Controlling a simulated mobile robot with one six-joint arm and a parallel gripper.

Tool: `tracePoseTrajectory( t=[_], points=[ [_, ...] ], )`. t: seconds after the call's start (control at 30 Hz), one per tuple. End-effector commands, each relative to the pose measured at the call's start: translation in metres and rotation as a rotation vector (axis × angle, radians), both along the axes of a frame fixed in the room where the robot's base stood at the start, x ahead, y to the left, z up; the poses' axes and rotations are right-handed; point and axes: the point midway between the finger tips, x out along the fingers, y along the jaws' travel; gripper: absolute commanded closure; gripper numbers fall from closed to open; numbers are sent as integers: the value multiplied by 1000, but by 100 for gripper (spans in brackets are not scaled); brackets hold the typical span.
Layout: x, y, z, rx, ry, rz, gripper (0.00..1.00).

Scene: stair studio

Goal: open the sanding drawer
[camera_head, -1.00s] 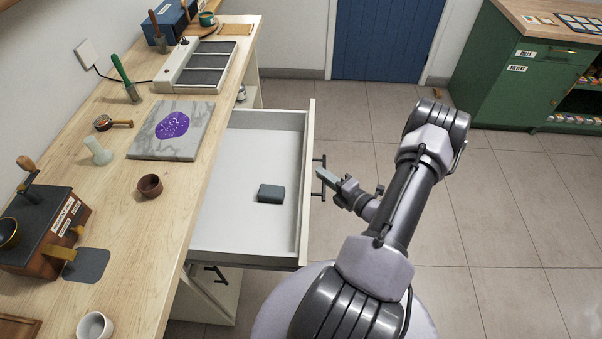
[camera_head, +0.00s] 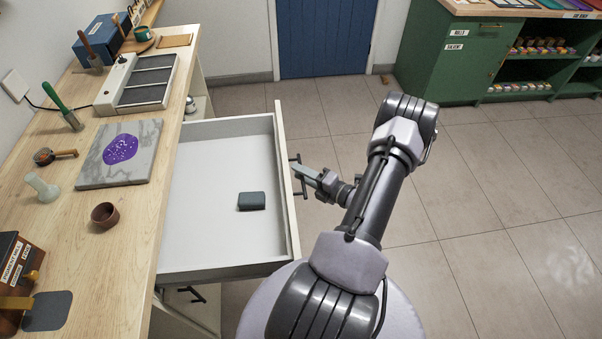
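The drawer (camera_head: 200,205) stands pulled well out from under the wooden counter, its white inside open to view. A dark grey-green block (camera_head: 252,201) lies on its floor, near the front. No label shows on the drawer, as its front face is turned from the camera. A dark bar handle (camera_head: 296,187) sticks out from the front panel. My gripper (camera_head: 308,172) is at this handle, reaching it from the right. The fingertips overlap the handle in the picture, and I cannot tell whether they are closed around it.
A second dark handle (camera_head: 190,293) shows below the open drawer. The counter (camera_head: 150,200) on the left carries a stone slab (camera_head: 92,165), a brown cup (camera_head: 104,215) and tools. Tiled floor to the right is clear up to the green cabinet (camera_head: 440,65).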

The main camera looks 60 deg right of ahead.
Motion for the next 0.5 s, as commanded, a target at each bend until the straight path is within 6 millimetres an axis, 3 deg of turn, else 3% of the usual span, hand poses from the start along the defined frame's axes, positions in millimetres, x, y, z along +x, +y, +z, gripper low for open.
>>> tracePoseTrajectory(
  t=[0.33,0.5],
  points=[
    [-3,1,0,1,1,1,68],
    [-29,4,6,3,1,-4,68]
  ],
)
